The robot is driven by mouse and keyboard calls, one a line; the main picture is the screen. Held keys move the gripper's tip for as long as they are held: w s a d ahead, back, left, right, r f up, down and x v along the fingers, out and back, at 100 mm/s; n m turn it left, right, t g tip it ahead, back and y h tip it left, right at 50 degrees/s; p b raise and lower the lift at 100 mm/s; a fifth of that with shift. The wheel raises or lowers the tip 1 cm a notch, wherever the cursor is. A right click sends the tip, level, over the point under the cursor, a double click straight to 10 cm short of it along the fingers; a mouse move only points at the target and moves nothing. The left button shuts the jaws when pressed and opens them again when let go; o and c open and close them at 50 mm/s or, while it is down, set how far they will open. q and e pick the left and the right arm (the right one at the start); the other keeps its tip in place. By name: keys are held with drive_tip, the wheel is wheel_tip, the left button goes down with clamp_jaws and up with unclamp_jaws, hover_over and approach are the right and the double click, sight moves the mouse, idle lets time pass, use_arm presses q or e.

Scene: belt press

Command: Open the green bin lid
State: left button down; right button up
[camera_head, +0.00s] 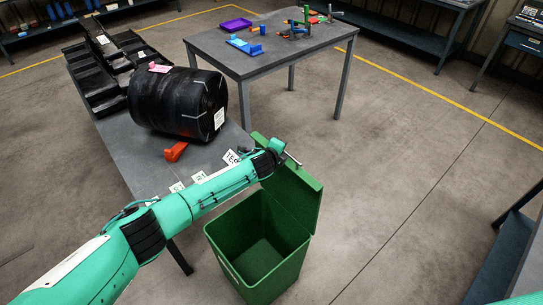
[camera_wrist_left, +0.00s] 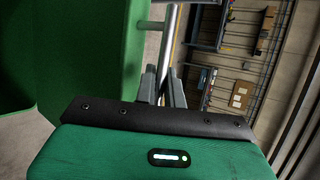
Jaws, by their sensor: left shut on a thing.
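The green bin (camera_head: 250,245) stands on the floor beside the near table, and I can see down into its empty-looking inside. Its green lid (camera_head: 300,190) is raised and stands steeply up along the bin's far right edge. A metal handle bar (camera_head: 291,159) is at the top of the lid. My left gripper (camera_head: 281,153) is at that handle. In the left wrist view the fingers (camera_wrist_left: 163,87) are shut on the bar (camera_wrist_left: 167,45), with the green lid (camera_wrist_left: 85,55) to the left. My right gripper is out of view.
A dark table (camera_head: 128,152) holds a large black roll (camera_head: 178,102), an orange-red piece (camera_head: 175,152) and paper labels close to my left arm. A second table (camera_head: 270,62) with small tools stands behind. The floor right of the bin is clear.

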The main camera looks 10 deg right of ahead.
use_arm(q)
drive_tip(key=shift+w+d+r+g, duration=0.15)
drive_tip(key=shift+w+d, duration=0.2)
drive_tip(key=shift+d, duration=0.2)
drive_tip(key=shift+w+d+g, duration=0.15)
drive_tip(key=shift+w+d, duration=0.2)
drive_tip(key=shift+d, duration=0.15)
drive_tip(key=c, duration=1.6)
unclamp_jaws()
drive_tip(key=shift+c, duration=0.2)
drive_tip(key=shift+s+a+r, duration=0.2)
drive_tip(key=shift+s, duration=0.15)
drive_tip(key=b+v, duration=0.1)
drive_tip(key=v, duration=1.1)
drive_tip(key=shift+s+r+b, duration=0.3)
drive_tip(key=shift+r+b, duration=0.05)
